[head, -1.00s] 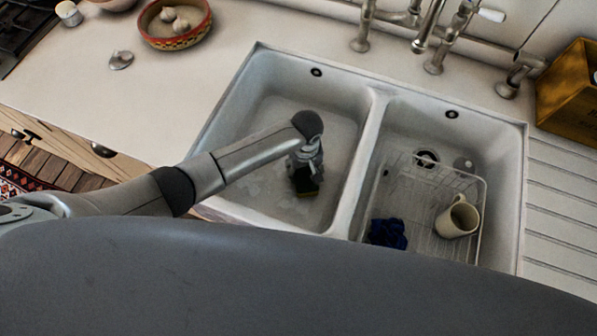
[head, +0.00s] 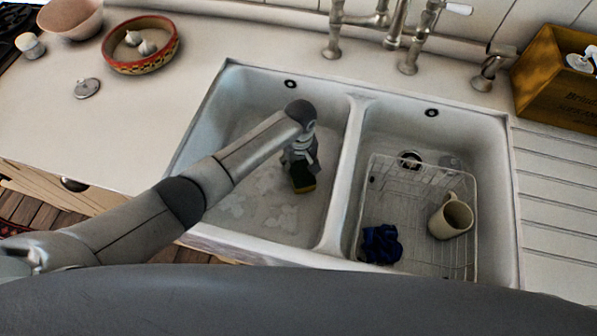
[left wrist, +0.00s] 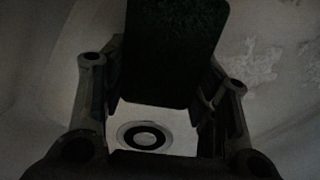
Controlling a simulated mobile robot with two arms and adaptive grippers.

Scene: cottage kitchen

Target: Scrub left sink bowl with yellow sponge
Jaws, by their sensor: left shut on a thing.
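The left sink bowl (head: 262,205) is white, with pale suds or residue patches on its floor. My left gripper (head: 301,168) reaches down into this bowl and is shut on the sponge (head: 303,184). In the head view the sponge shows a dark side and a thin yellow edge low in the bowl. In the left wrist view the dark green face of the sponge (left wrist: 175,50) sits between the fingers (left wrist: 165,105), with the drain (left wrist: 145,136) beyond. I cannot tell whether the sponge touches the bowl floor. My right gripper is not in view.
The right bowl holds a wire rack (head: 425,255) with a cream mug (head: 451,217) and a dark blue cloth (head: 381,244). A divider (head: 345,180) separates the bowls. Taps (head: 395,30) stand behind. A garlic bowl (head: 142,62) and metal lid (head: 87,88) are on the left counter.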

